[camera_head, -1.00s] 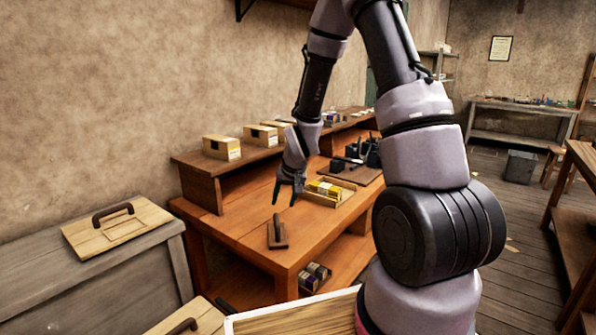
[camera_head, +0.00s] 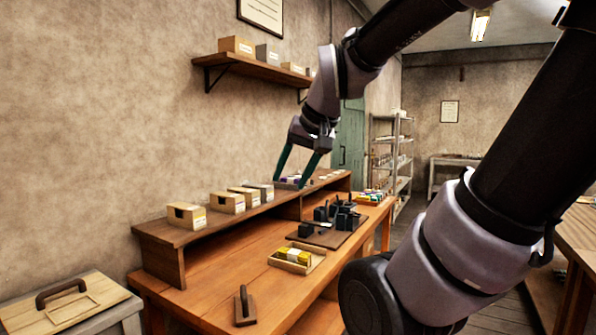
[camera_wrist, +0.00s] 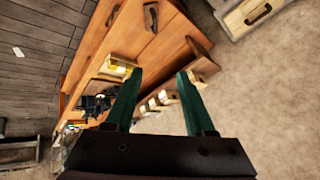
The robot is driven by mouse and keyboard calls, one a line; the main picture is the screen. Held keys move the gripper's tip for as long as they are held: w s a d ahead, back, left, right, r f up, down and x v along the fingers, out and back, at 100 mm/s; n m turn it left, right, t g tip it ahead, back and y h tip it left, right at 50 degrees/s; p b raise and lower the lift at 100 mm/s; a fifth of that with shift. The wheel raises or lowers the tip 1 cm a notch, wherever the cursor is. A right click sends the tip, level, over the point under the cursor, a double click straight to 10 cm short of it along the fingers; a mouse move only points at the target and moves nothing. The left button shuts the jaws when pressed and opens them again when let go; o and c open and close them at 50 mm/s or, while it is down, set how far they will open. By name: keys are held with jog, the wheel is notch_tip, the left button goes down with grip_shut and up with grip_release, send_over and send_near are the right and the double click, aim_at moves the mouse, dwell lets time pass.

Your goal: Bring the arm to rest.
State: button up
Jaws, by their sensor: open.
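My gripper (camera_head: 296,180) is open and empty, with its two green fingers spread apart and pointing down. In the head view it is in the air in front of the wall, above the back part of the wooden workbench (camera_head: 222,262). In the wrist view my gripper (camera_wrist: 156,75) shows nothing between its fingers. The workbench (camera_wrist: 140,45) lies beyond the fingers there. My arm crosses the right side of the head view and hides part of the room.
A raised shelf (camera_head: 160,240) on the bench holds several small boxes. A tray of yellow items (camera_head: 294,257), a dark handled tool (camera_head: 244,307) and a board with black parts (camera_head: 330,236) are on the bench. A wall shelf (camera_head: 250,66) hangs left of my arm.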

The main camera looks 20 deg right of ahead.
jog(key=s, duration=0.1)
jog(key=s+r, duration=0.1)
jog(key=s, duration=0.1)
jog(key=shift+r, duration=0.1)
